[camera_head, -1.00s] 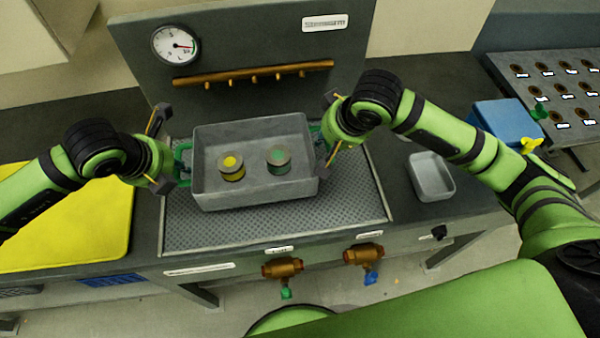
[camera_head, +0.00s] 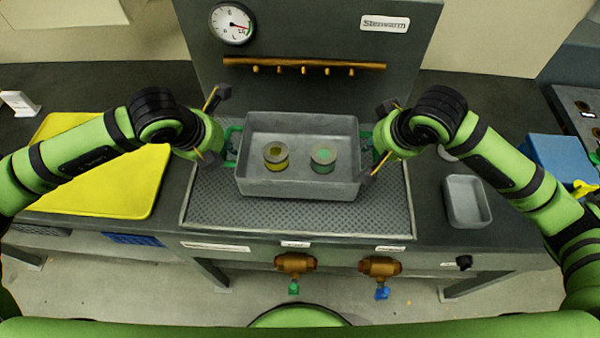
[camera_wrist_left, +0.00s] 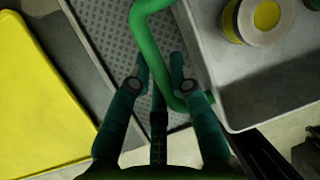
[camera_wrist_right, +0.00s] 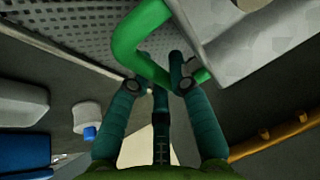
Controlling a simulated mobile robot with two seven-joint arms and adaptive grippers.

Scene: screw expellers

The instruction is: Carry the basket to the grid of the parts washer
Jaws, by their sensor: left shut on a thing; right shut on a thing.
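The grey basket (camera_head: 300,188) is over the perforated grid (camera_head: 300,217) of the parts washer; whether it rests on the grid or hangs just above it I cannot tell. It holds a part with a yellow centre (camera_head: 276,155) and a part with a green centre (camera_head: 322,158). My left gripper (camera_head: 222,160) is shut on the basket's left green handle, which shows in the left wrist view (camera_wrist_left: 146,45). My right gripper (camera_head: 378,150) is shut on the right green handle, seen in the right wrist view (camera_wrist_right: 128,45). The basket looks about level.
A yellow mat (camera_head: 110,185) lies left of the grid. A small grey tray (camera_head: 466,202) and a blue bin (camera_head: 556,158) stand to the right. Behind are a brown spray bar (camera_head: 305,64) and a gauge (camera_head: 232,23). Two brass valves (camera_head: 295,264) sit on the front.

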